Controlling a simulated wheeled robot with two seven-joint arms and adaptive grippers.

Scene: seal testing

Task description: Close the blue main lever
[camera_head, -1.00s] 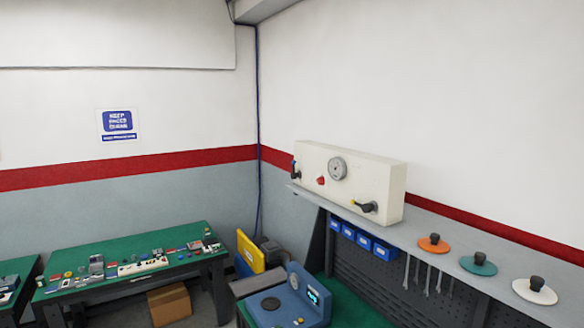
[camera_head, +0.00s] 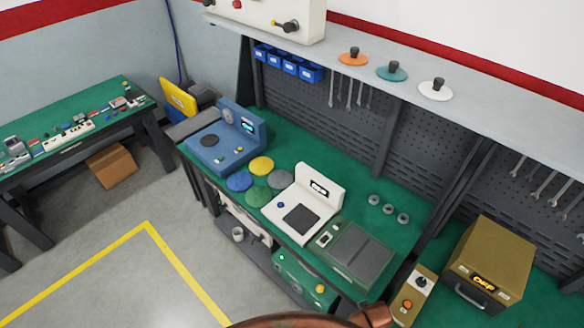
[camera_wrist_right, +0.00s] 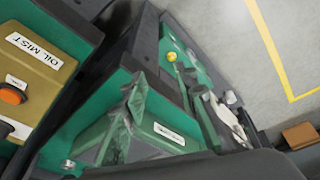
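The white panel box (camera_head: 270,14) stands on the shelf at the top of the head view, and its upper part is cut off by the frame edge. The blue lever at the box's left end is not clearly visible now. My left gripper is not in view. In the right wrist view, angular finger-like shapes (camera_wrist_right: 128,112), probably my right gripper, appear above the green bench equipment. Their opening is unclear, and no lever is near them.
Below the shelf (camera_head: 474,117), the green bench holds a blue device (camera_head: 223,138), a white device (camera_head: 303,205) and a green box (camera_head: 347,255). A brown oven-like box (camera_head: 490,262) stands at right. Open floor (camera_head: 110,270) lies at lower left.

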